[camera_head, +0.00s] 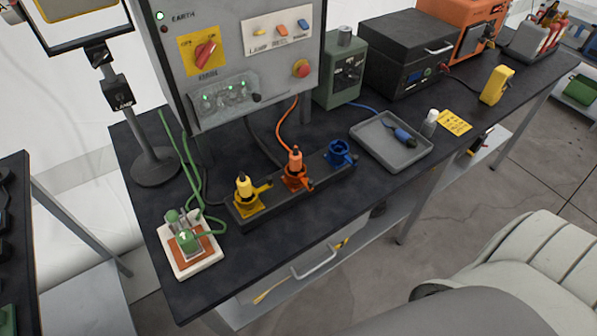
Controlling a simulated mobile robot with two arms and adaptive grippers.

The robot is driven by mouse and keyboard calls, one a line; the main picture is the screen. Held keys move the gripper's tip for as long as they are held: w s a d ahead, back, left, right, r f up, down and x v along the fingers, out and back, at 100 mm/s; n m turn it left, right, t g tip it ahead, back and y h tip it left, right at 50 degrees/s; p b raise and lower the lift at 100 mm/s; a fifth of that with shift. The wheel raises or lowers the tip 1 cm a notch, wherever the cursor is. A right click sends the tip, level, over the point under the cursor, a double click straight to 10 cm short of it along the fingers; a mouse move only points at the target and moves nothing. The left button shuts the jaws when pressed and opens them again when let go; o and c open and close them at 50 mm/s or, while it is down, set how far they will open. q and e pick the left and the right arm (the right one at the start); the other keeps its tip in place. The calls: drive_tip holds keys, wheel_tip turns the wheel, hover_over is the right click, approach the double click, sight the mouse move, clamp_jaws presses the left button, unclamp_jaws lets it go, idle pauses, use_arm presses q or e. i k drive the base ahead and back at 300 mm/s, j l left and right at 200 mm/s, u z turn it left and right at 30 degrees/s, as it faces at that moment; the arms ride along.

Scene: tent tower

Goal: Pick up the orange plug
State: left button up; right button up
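The orange plug (295,158) stands upright in the orange socket (294,182), the middle one of a dark socket strip (272,208) on the workbench. An orange cable rises from its top toward the control panel. A yellow plug (243,184) stands in the yellow socket to its left. The blue socket (339,152) on its right looks empty. A blue plug (405,136) with a blue cable lies in a grey tray (415,155). Neither gripper is in view.
A control panel (285,75) stands behind the strip. A green device (184,235) on a white base sits at the front left, near a lamp stand (155,165). A white bottle (429,123) and a yellow meter (496,85) stand right. Bare bench lies before the strip.

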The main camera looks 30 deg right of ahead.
sight(296, 157)
drive_tip(key=z, duration=1.25)
